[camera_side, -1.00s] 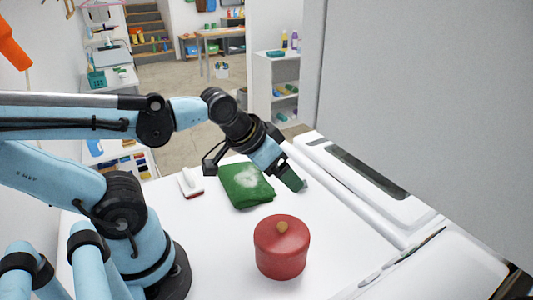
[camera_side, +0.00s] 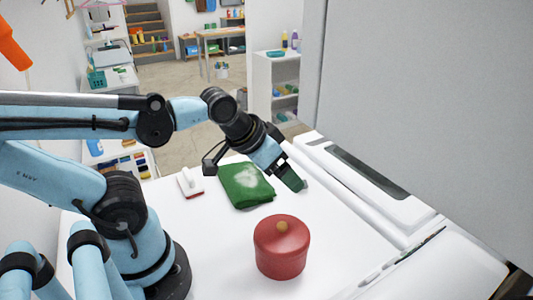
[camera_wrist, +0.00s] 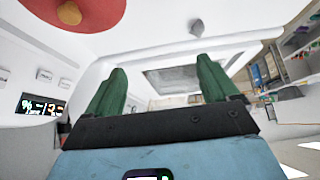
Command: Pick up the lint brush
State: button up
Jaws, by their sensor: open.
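The lint brush (camera_side: 190,183), white with a red edge at its base, lies on the white top at the left, beside a folded green cloth (camera_side: 240,191) that has a pale, fuzzy patch. My gripper (camera_side: 294,183) is over the right side of the white top, right of the cloth and apart from the brush. In the wrist view its two green fingers (camera_wrist: 162,82) are spread apart with nothing between them. The brush is not visible in the wrist view.
A red lidded pot (camera_side: 281,247) stands at the front of the white top (camera_side: 218,250); it also shows in the wrist view (camera_wrist: 95,12). A large grey panel (camera_side: 430,90) rises at the right. Bare surface lies left of the pot.

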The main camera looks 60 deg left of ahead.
jog(key=n+g, duration=0.7)
jog(key=n, duration=1.1)
send_over(188, 173)
jog(key=f, duration=0.1)
jog(key=shift+s+a+f, duration=0.15)
jog(key=shift+f, duration=5.95)
jog(key=shift+c, duration=0.4)
jog(key=c, duration=1.2)
jog(key=shift+r, duration=0.15)
